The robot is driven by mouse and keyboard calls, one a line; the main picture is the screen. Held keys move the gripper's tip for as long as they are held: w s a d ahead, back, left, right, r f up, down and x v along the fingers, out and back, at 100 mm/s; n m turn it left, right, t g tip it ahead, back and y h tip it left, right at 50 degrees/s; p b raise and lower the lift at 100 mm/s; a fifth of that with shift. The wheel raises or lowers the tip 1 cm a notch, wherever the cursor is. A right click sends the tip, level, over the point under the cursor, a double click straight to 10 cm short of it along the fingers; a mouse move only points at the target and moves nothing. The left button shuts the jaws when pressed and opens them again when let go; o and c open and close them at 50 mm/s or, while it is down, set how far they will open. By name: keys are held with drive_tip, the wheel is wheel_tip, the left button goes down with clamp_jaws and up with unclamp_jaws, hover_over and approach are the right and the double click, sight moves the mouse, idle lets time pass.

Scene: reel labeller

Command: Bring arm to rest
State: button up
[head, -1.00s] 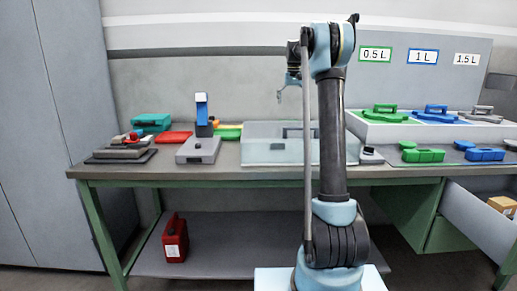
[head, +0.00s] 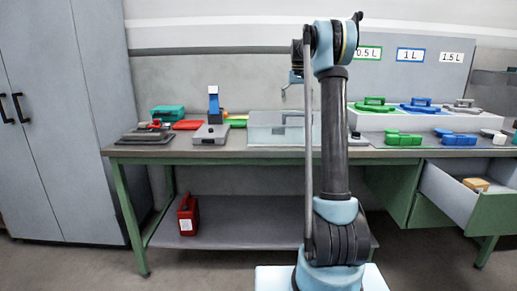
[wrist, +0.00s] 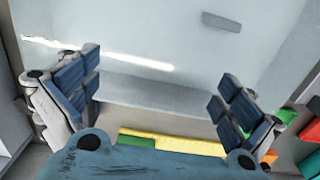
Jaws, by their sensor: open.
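My arm (head: 333,140) rises from my base in the middle of the head view, with its far end folded toward the bench. My gripper (head: 286,93) is small and partly hidden by the arm there, in line with the clear box on the bench. In the wrist view my gripper (wrist: 160,98) has its two blue-padded fingers wide apart. Nothing is between them. A pale translucent surface with a dark handle (wrist: 221,22) lies beyond the fingers.
A green-framed workbench (head: 235,160) stands ahead, bearing a clear box (head: 265,132), a grey device (head: 208,134) and coloured cases (head: 372,105). A drawer (head: 450,195) stands open at right. A red canister (head: 187,215) sits on the lower shelf. A grey cabinet (head: 75,120) is at left. Floor before the bench is clear.

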drive_tip(key=shift+s+r, duration=0.25)
drive_tip(key=shift+s, duration=0.35)
drive_tip(key=shift+s+f, duration=0.15)
drive_tip(key=shift+t, duration=0.3)
drive_tip(key=s, duration=0.8)
drive_tip(key=s+r, duration=0.1)
drive_tip(key=s, duration=0.4)
drive_tip(key=s+f, duration=0.2)
drive_tip(key=s, duration=0.7)
drive_tip(key=s+f, duration=0.3)
drive_tip(key=s, duration=0.5)
drive_tip(key=s+f+t, duration=0.1)
drive_tip(key=s+f, duration=2.1)
drive_tip(key=s, duration=0.3)
drive_tip(key=shift+a+t, duration=0.15)
drive_tip(key=shift+t, duration=0.15)
drive_tip(key=shift+c, duration=0.6)
